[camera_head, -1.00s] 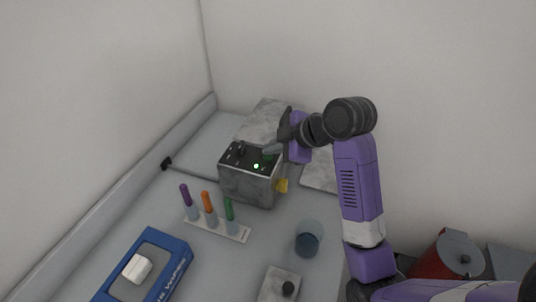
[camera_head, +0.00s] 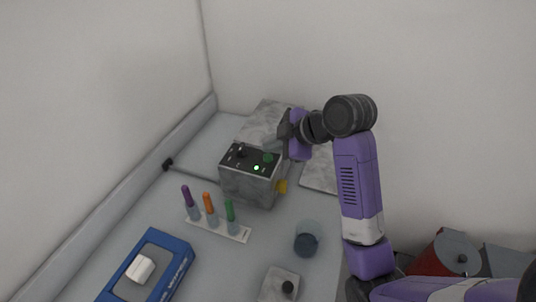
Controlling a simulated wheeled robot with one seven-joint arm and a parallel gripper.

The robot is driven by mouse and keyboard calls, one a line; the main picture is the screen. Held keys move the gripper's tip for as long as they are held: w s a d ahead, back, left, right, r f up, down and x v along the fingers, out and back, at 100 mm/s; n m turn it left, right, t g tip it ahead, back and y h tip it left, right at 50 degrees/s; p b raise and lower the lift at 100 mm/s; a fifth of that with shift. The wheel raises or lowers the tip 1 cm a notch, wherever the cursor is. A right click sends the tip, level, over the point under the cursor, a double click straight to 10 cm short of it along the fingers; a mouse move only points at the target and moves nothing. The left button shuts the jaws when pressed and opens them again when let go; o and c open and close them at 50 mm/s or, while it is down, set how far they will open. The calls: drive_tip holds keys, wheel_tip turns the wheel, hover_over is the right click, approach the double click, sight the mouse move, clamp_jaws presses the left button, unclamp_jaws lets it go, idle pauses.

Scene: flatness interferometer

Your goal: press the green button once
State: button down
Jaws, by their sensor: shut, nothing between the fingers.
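The grey instrument box (camera_head: 244,185) stands on the bench with a dark sloping top panel. A dark green round button (camera_head: 268,157) is on the right part of that panel. A small bright green light (camera_head: 256,168) glows just below and left of it. A dark knob or switch (camera_head: 241,151) is on the panel's left part. My gripper (camera_head: 283,138) is shut and empty, just right of and above the green button. It looks apart from the button, and its fingertips are hard to make out.
A rack (camera_head: 236,234) holds purple, orange and green-handled tools in front of the box. A blue box of wipes (camera_head: 178,262) is at lower left. A glass cup (camera_head: 307,241) and a small grey block with a black knob (camera_head: 279,286) stand at front right.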

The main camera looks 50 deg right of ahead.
sight(271, 158)
wheel_tip(271, 158, up, 5)
drive_tip(key=p, duration=0.4)
drive_tip(key=shift+p, duration=0.35)
idle(0.7)
